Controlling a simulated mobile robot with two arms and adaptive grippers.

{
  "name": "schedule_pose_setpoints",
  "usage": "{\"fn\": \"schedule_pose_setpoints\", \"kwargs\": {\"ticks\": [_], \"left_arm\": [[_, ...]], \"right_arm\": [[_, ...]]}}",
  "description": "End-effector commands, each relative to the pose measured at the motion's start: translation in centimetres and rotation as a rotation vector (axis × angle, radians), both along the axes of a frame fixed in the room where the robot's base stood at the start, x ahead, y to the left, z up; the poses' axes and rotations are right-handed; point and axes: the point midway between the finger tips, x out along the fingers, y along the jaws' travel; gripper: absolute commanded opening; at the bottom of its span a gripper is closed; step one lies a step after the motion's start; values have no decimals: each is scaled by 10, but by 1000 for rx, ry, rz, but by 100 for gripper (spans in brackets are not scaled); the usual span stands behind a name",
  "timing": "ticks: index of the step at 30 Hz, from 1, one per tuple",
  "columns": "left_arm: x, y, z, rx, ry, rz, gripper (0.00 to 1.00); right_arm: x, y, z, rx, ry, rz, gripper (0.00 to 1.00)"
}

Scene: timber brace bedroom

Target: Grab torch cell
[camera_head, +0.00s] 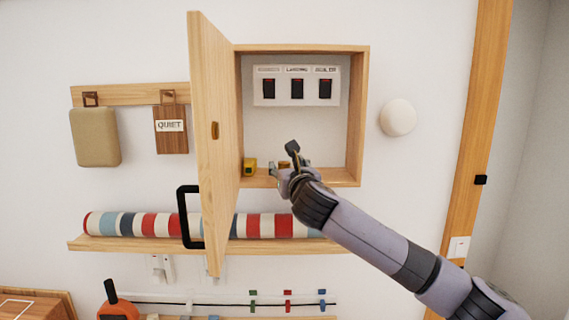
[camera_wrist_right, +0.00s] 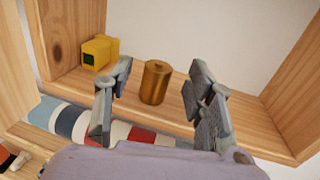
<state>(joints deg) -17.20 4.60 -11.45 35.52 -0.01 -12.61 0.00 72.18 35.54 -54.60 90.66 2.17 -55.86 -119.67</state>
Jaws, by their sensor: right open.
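The torch cell, a small copper-gold cylinder (camera_wrist_right: 155,82), stands upright on the floor of the open wooden wall cabinet (camera_head: 363,120). In the right wrist view it sits between and just beyond the two fingers of my right gripper (camera_wrist_right: 160,105), with a gap on each side. My right gripper (camera_head: 284,168) is open and empty at the cabinet's front opening. In the head view the gripper hides most of the cell. My left gripper is not in view.
A yellow block with a dark face (camera_head: 249,166) stands left of the cell. The cabinet door (camera_head: 212,150) is swung open on the left. A switch panel (camera_head: 297,86) is on the back wall. A striped roll (camera_head: 150,225) lies on the shelf (camera_head: 130,243) below.

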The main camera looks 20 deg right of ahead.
Motion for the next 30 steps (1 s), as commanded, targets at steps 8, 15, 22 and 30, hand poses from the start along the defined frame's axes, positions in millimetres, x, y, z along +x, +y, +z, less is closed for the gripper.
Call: {"fn": "schedule_pose_setpoints", "kwargs": {"ticks": [8, 15, 22, 30], "left_arm": [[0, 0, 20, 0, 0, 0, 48], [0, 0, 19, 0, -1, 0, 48], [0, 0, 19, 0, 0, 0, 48], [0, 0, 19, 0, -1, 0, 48]], "right_arm": [[28, -1, 2, 0, 2, -1, 50], [29, -2, 1, 0, 1, 0, 50], [29, -2, 1, 1, 0, 0, 34], [29, -2, 1, 1, 0, 0, 16]]}}
